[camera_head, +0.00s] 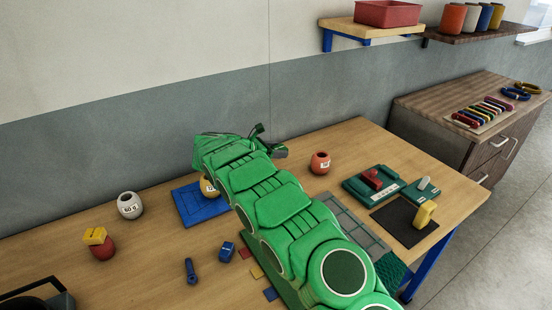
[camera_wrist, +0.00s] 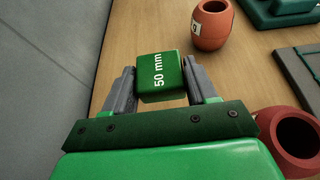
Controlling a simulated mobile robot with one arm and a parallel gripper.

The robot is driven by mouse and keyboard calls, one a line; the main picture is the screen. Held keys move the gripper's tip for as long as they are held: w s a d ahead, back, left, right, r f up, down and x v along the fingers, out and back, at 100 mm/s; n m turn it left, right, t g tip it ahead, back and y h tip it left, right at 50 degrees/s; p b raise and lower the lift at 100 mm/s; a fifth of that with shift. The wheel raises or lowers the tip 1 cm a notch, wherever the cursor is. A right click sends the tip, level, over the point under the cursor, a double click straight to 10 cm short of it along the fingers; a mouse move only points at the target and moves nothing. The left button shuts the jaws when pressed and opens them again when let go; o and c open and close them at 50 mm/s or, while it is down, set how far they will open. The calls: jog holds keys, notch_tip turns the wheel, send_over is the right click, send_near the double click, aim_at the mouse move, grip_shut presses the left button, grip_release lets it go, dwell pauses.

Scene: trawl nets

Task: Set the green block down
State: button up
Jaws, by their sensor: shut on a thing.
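The green block (camera_wrist: 159,78), marked "50 mm", sits between the two grey fingers of my gripper (camera_wrist: 159,72) in the wrist view. The fingers press on its left and right sides. In the head view my gripper (camera_head: 268,142) is over the back of the wooden table (camera_head: 345,137), near the wall. The block is not clearly made out there, as my green arm and fingers crowd it. I cannot tell whether its underside touches the table.
A red pot (camera_head: 320,162) stands right of my gripper, also in the wrist view (camera_wrist: 212,24). Another red pot (camera_wrist: 292,140) is nearer at lower right. A blue mat (camera_head: 187,207) and white pot (camera_head: 130,205) lie left. Bare wood shows between gripper and red pot.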

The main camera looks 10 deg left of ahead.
jog(key=shift+w+f, duration=0.1)
jog(key=shift+f, duration=0.05)
jog(key=shift+w+a+f, duration=0.1)
jog(key=shift+f, duration=0.1)
jog(key=shift+w+f, duration=0.1)
jog(key=shift+f, duration=1.55)
jog(key=shift+f, duration=0.55)
jog(key=o, duration=1.1)
jog(key=shift+c, duration=0.2)
